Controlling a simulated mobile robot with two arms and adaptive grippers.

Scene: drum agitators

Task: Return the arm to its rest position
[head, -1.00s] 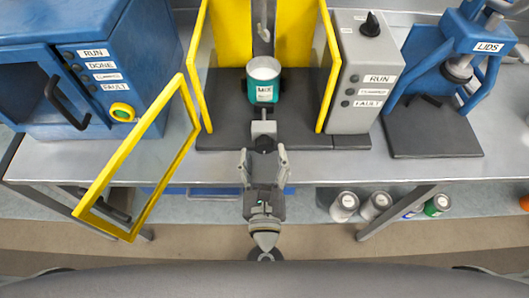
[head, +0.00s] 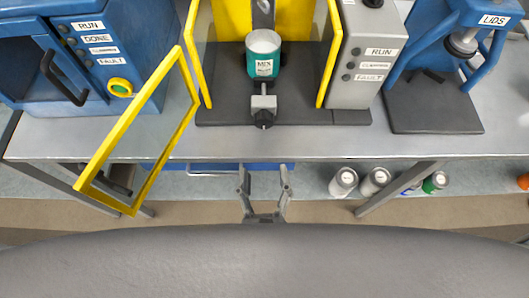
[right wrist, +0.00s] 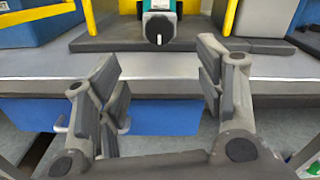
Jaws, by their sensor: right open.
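My right gripper (head: 265,190) is open and empty in the head view, in front of the bench edge and below the yellow-framed agitator. In the right wrist view its two fingers (right wrist: 160,95) stand wide apart with nothing between them. The teal can (head: 263,62) labelled MIX stands upright inside the agitator, apart from the gripper. A grey clamp with a dark knob (head: 263,108) sits in front of the can; the knob also shows in the right wrist view (right wrist: 159,27). My left gripper is not in view.
The agitator's yellow-framed door (head: 146,125) hangs open to the left, out over the bench edge. A blue machine (head: 75,60) stands at left, a grey control box (head: 368,60) and a blue lid press (head: 450,40) at right. Several cans (head: 343,181) stand on the shelf below.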

